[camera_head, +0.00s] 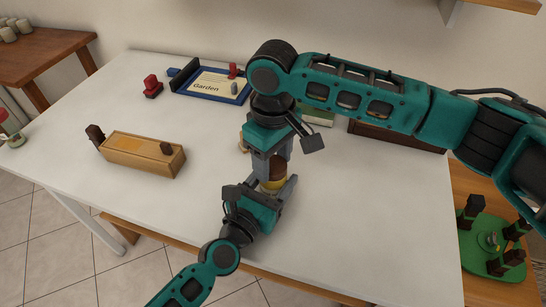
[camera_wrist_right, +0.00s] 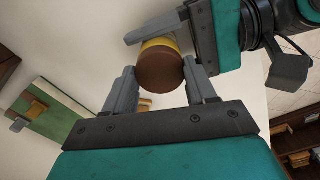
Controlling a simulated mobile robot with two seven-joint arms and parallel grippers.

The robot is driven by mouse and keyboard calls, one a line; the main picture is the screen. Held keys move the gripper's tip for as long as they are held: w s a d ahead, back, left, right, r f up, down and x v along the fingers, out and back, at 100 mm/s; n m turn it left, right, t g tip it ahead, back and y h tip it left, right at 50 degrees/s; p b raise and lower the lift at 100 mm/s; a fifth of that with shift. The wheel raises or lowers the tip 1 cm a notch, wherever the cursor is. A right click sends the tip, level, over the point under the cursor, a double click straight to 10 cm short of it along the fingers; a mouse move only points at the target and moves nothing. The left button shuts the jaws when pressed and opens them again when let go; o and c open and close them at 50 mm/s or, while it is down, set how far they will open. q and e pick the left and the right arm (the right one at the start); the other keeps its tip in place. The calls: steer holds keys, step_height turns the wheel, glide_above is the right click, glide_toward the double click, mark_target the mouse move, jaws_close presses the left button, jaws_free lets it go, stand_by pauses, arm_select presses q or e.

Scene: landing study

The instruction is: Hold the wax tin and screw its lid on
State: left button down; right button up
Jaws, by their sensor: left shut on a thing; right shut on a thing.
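The yellow wax tin (camera_head: 271,186) stands above the white table (camera_head: 360,220) in my left gripper (camera_head: 268,190), which is shut on it. The brown round lid (camera_head: 278,169) is directly above the tin, between the fingers of my right gripper (camera_head: 275,163), which points down and is shut on it. In the right wrist view the lid (camera_wrist_right: 158,72) sits between my right fingers, with a yellow strip of the tin (camera_wrist_right: 160,42) behind it. Lid and tin look in line and very close or touching. I cannot tell whether the threads are engaged. Fingers partly hide both.
A wooden box (camera_head: 140,153) lies at the left of the table. A blue-framed "Garden" board (camera_head: 215,86) and a red stamp-like object (camera_head: 152,87) lie at the back. A green round tray (camera_head: 490,250) stands at lower right. The table's front right is clear.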

steer(key=o, duration=1.3)
steer(key=shift+c, duration=0.2)
steer(key=shift+r, duration=0.1)
step_height(320, 180, up, 12)
arm_select(q)
steer(key=shift+c, duration=0.8)
jaws_free()
steer(key=b+v, duration=0.1)
steer(key=v, duration=1)
steer(key=shift+s+a+f, duration=0.1)
steer(key=shift+s+a, duration=0.1)
steer(key=shift+s, duration=0.15)
steer(key=shift+s+a, duration=0.25)
steer(key=shift+s, duration=0.25)
arm_select(e)
steer(key=shift+f, duration=0.85)
